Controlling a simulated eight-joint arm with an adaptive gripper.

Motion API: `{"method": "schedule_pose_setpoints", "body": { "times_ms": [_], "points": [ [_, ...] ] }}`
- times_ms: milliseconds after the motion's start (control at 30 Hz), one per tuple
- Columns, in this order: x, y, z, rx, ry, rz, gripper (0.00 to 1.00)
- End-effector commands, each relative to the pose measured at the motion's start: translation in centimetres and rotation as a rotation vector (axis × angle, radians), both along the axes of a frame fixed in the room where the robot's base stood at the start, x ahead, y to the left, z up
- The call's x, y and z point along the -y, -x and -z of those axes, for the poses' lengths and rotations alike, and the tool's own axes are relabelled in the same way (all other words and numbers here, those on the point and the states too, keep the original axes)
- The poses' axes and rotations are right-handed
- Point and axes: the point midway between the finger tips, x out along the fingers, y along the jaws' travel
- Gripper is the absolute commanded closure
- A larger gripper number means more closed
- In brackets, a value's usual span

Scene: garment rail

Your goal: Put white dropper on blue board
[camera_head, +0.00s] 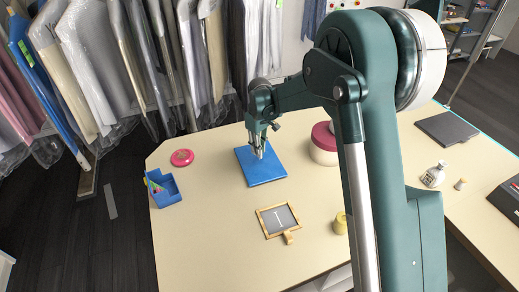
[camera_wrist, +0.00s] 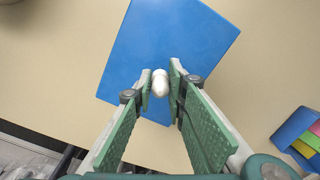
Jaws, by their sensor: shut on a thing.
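The blue board (camera_head: 267,173) lies flat on the cream table in the head view. It also fills the upper middle of the wrist view (camera_wrist: 185,40). My gripper (camera_head: 259,153) is over the board. In the wrist view my gripper (camera_wrist: 160,88) is shut on the white dropper (camera_wrist: 160,80), whose rounded white end shows between the fingertips. In the head view the dropper is only a small pale shape at the fingertips. The dropper's lower end is hidden, so I cannot tell whether it touches the board.
A blue bin (camera_head: 166,194) with colourful items stands left of the board, near a pink round object (camera_head: 182,157). A wood-framed slate (camera_head: 279,218) lies in front. A dark red-lidded round box (camera_head: 324,145) stands close on the right. Covered garments (camera_head: 150,60) hang behind.

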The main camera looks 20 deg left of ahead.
Motion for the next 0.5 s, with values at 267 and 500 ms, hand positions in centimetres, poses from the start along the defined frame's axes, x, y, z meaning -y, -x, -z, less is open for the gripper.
{"method": "schedule_pose_setpoints", "body": {
  "times_ms": [267,500],
  "points": [
    [0.0,0.0,0.29,0.0,0.0,0.0,0.7],
    [0.0,0.0,0.28,0.0,0.0,0.0,0.7]
  ]
}}
